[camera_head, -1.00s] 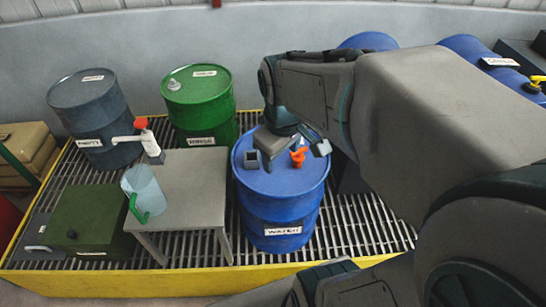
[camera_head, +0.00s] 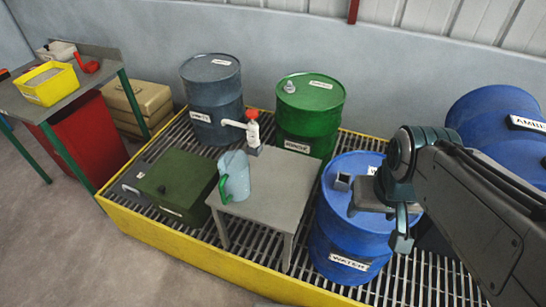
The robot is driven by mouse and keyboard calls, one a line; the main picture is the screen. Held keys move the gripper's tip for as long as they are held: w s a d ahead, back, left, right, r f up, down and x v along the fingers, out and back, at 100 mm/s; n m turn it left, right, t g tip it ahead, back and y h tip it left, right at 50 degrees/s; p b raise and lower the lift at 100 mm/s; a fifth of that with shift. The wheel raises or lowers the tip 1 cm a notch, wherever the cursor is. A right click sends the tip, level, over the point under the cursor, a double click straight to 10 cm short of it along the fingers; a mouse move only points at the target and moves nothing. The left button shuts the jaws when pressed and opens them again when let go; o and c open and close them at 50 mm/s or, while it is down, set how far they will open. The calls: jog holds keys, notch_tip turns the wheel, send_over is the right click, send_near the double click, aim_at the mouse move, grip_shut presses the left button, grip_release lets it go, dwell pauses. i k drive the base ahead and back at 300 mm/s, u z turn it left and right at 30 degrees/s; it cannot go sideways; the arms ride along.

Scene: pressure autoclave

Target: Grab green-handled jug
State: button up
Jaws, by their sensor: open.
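The jug (camera_head: 237,174) is translucent pale blue with a green handle (camera_head: 224,191) on its left front side. It stands upright on the left part of a small grey table (camera_head: 277,200). My gripper (camera_head: 372,209) is open and empty, over the blue drum marked water (camera_head: 345,235). It is to the right of the table, well apart from the jug. The drum's top is partly hidden by my gripper.
A white pump spout with a red top (camera_head: 252,128) is just behind the jug. A green box (camera_head: 178,187) is left of the table. Grey (camera_head: 212,100) and green (camera_head: 309,115) drums stand behind. A yellow rim (camera_head: 190,253) edges the grated platform.

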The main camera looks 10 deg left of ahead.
aim_at(233, 166)
jog(key=z, duration=0.05)
jog(key=k, duration=0.5)
jog(key=u, duration=2.25)
jog(key=i, duration=2.2)
jog(key=z, duration=3.35)
